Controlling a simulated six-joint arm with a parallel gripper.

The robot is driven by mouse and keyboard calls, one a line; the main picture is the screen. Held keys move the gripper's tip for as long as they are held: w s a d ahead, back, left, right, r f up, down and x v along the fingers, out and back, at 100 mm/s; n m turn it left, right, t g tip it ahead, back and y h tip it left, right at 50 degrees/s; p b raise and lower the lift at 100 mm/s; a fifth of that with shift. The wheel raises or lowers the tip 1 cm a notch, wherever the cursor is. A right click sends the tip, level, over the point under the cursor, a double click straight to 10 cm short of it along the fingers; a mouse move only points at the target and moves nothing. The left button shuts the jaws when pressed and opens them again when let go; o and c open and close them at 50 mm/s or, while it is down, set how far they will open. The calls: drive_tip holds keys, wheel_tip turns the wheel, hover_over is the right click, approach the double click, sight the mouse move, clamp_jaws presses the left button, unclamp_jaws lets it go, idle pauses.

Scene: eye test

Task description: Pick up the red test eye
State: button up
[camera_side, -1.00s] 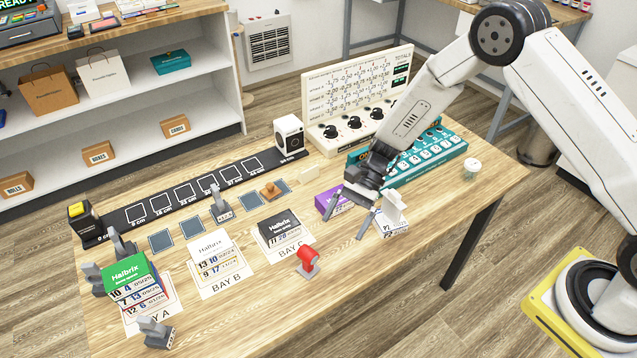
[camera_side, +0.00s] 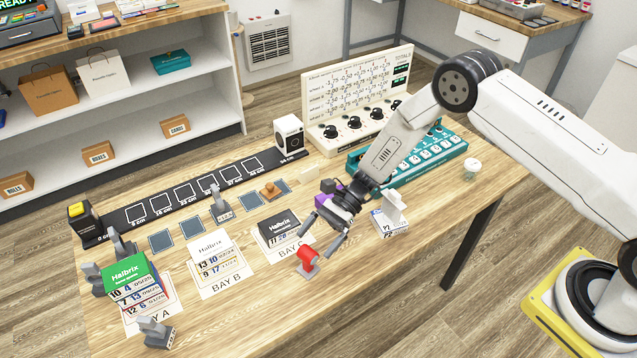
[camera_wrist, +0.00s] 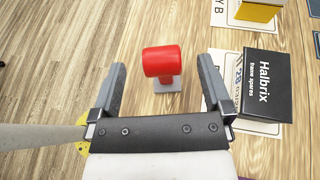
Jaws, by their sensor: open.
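The red test eye (camera_side: 307,255) is a short red cylinder on a small grey stand, upright on the wooden table near its front edge. It also shows in the wrist view (camera_wrist: 163,62), ahead of my fingertips and roughly midway between them. My gripper (camera_side: 318,242) is open and empty, tilted down over the table just above and behind the red test eye in the side view. In the wrist view my gripper (camera_wrist: 160,70) shows both fingers spread wide, with nothing between them touching.
The black Halbrix box (camera_wrist: 266,85) on the Bay C card lies close by my right finger in the wrist view. A white P2 box (camera_side: 390,222) and a purple box (camera_side: 326,197) are near my wrist. The table front (camera_side: 345,290) is clear.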

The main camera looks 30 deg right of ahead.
sight(310, 249)
drive_tip(key=shift+a+f, duration=0.15)
drive_tip(key=shift+a, duration=0.05)
drive_tip(key=shift+x, duration=2.55)
drive_tip(key=shift+f, duration=0.15)
drive_tip(key=shift+d, duration=0.1)
clamp_jaws()
